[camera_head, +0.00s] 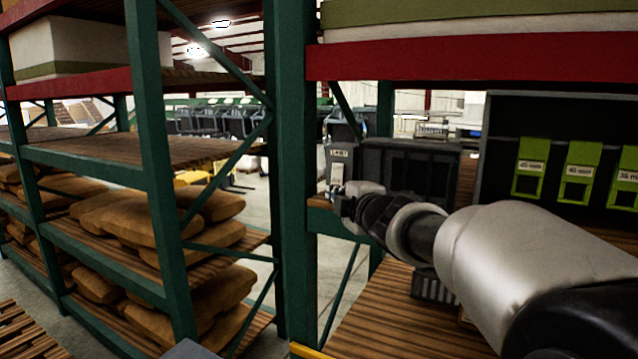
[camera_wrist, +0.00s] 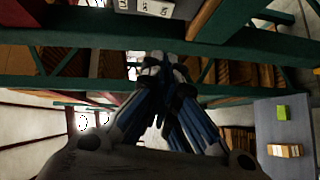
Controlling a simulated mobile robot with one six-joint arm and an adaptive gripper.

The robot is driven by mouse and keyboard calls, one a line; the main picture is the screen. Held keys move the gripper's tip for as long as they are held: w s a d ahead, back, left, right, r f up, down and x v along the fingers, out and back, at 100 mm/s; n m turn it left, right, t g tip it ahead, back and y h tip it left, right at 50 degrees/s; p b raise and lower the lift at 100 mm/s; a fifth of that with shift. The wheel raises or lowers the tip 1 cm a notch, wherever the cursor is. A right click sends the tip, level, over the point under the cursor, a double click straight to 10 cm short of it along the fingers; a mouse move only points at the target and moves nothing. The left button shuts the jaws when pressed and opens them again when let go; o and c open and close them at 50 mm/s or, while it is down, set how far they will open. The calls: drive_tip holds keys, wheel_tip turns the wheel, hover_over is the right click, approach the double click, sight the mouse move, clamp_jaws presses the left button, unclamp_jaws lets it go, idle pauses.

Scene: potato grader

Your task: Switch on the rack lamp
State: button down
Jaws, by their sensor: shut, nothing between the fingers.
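A small grey box (camera_head: 339,154) with a white label and a pale switch-like plate sits beside the green rack post. Its label is too small to read surely. My gripper (camera_head: 343,203) is shut and empty, just below the pale plate in the head view. I cannot tell whether it touches the box. In the wrist view the closed fingers of my gripper (camera_wrist: 152,66) point toward a green beam, and a pale labelled box (camera_wrist: 146,6) is cut off at the top edge. I cannot make out a rack lamp or whether it is lit.
A green rack post (camera_head: 292,170) stands left of the box. A dark bin unit (camera_head: 410,168) is right of it, and a dark cabinet with green tags (camera_head: 528,180) is further right. Brown sacks (camera_head: 125,215) lie on the left rack. A wooden shelf (camera_head: 375,310) is below my arm.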

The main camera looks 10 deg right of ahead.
drive_tip(key=p, duration=0.2)
approach(332, 184)
drive_tip(key=w+a, duration=0.2)
drive_tip(key=a, duration=0.3)
drive_tip(key=w+d+p, duration=0.1)
drive_tip(key=w, duration=0.1)
drive_tip(key=w+d+p, duration=0.1)
drive_tip(key=shift+w+d+r, duration=0.1)
drive_tip(key=shift+w+d, duration=0.25)
drive_tip(key=shift+d, duration=0.05)
